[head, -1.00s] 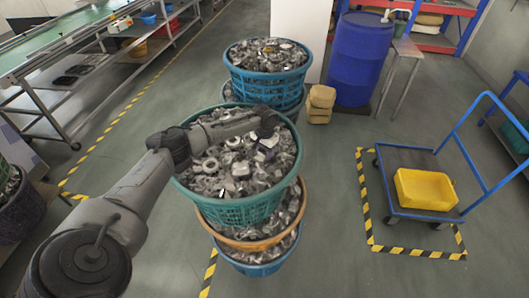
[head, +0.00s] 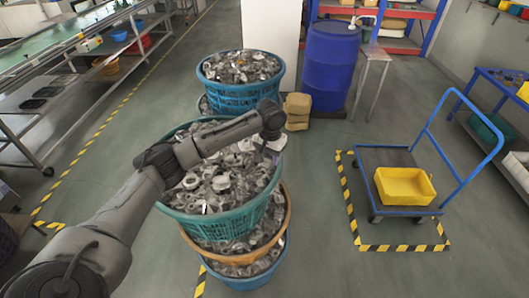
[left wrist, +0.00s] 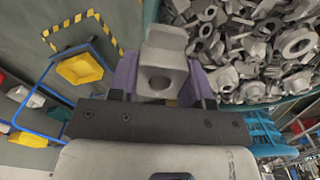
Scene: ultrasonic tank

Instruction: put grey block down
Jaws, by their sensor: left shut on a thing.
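My left gripper (head: 271,149) is above the right rim of the green basket (head: 222,226) in the head view. In the left wrist view its purple fingers (left wrist: 160,82) are closed on a grey block (left wrist: 166,47) with a round hole in its face. The block is held at the fingertips, beside the basket's edge in that view. The basket is heaped with loose grey metal parts (head: 205,190) and stands on other stacked baskets. In the head view the block is small and hard to tell from the metal parts behind it. My right gripper is not in view.
A blue basket of parts (head: 238,97) stands behind. A blue cart (head: 372,157) with a yellow bin (head: 404,187) stands right, inside a striped floor marking. A blue drum (head: 331,65) and tan blocks (head: 297,106) are at the back. The floor between basket and cart is clear.

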